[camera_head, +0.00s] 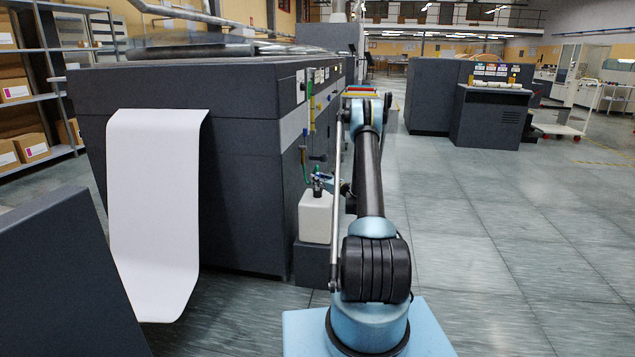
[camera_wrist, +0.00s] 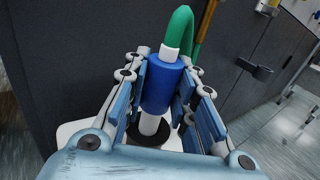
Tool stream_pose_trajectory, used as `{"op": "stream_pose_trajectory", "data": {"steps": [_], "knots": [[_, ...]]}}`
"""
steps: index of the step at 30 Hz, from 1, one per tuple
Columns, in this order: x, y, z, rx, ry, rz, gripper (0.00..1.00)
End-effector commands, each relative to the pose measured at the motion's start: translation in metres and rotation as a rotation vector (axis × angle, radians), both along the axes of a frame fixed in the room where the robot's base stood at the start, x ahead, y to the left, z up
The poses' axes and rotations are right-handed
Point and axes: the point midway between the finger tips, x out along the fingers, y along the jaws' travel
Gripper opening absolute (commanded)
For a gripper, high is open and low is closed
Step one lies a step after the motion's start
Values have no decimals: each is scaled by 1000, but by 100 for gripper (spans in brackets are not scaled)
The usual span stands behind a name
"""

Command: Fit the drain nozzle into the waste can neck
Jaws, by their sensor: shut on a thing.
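The drain nozzle (camera_wrist: 162,88) has a blue grip, a white tip below and a green hose (camera_wrist: 180,28) rising from its top. My gripper (camera_wrist: 165,98) is shut on the blue grip, with a finger on each side. The white tip points down at the dark neck (camera_wrist: 133,133) of the white waste can (camera_wrist: 70,131). The tip overlaps the neck in the wrist view; I cannot tell how deep it sits. In the head view the waste can (camera_head: 315,217) stands on a dark block beside the machine, with my gripper (camera_head: 322,180) just above it.
The dark press (camera_head: 250,170) rises close to the left of the can, with small fittings on its side. A dark block (camera_head: 312,262) supports the can. A latch-like fitting (camera_wrist: 255,69) sticks out from the press. Open tiled floor (camera_head: 500,230) lies to the right.

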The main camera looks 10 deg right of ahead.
Motion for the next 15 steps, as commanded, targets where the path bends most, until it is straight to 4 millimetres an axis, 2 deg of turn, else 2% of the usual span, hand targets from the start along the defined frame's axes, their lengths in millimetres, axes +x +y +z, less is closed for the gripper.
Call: {"op": "stream_pose_trajectory", "data": {"steps": [15], "knots": [[0, 0, -11, 0, 0, 0, 0]]}}
